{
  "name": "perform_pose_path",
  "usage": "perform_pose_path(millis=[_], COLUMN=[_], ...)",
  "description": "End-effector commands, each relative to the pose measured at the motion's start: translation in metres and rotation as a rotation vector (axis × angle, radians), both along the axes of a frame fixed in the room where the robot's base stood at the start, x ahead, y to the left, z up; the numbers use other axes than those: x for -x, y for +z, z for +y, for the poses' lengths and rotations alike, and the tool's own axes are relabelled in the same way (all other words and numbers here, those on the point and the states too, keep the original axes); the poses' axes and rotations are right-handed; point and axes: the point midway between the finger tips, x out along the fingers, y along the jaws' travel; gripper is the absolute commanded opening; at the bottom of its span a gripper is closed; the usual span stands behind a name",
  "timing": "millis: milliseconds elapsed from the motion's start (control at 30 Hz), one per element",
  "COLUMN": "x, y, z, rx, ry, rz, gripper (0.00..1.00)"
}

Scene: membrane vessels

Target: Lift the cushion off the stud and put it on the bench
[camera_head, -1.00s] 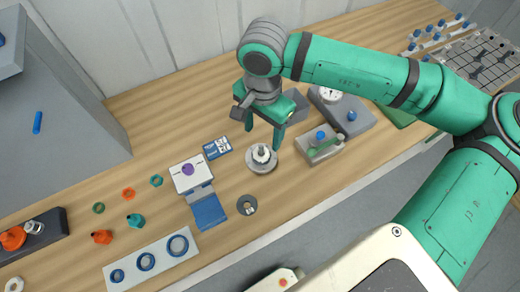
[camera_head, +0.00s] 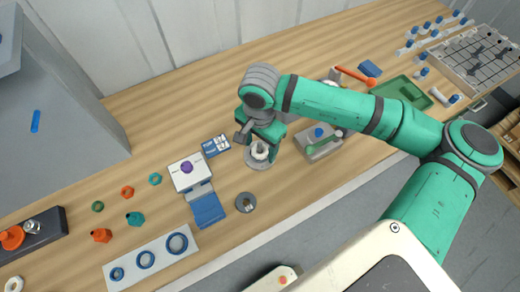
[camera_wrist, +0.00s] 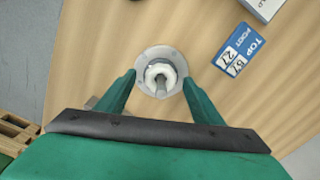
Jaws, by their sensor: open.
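The cushion (camera_head: 261,151), a small white ring, sits around the stud on a round grey base on the bench (camera_head: 300,190). In the wrist view the cushion (camera_wrist: 153,71) rings the grey metal stud (camera_wrist: 161,85), above the pale flange of the base (camera_wrist: 147,55). My gripper (camera_head: 262,141) is over the stud, pointing down. In the wrist view the two green fingers of my gripper (camera_wrist: 159,80) are apart, one each side of the cushion, with gaps between. The gripper partly hides the cushion in the head view.
A blue-and-white card (camera_head: 216,146) lies just left of the base. A white stand with a purple knob (camera_head: 187,168) is further left, and a grey block with a green handle (camera_head: 320,143) is close on the right. A grey washer (camera_head: 246,202) lies in front.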

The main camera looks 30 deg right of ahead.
Motion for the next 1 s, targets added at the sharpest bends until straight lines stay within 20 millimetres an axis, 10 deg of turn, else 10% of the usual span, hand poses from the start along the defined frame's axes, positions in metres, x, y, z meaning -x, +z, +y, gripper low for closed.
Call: perform_pose_path(millis=[200, 400, 767, 1000], x=[0.000, -0.001, -0.002, -0.001], y=[0.000, 0.000, 0.008, 0.049], z=[0.001, 0.002, 0.003, 0.002], rx=[0.000, 0.000, 0.002, 0.004], ry=[0.002, 0.005, 0.010, 0.007], rz=[0.000, 0.000, -0.001, -0.001], gripper=[0.58, 0.17, 0.17, 0.17])
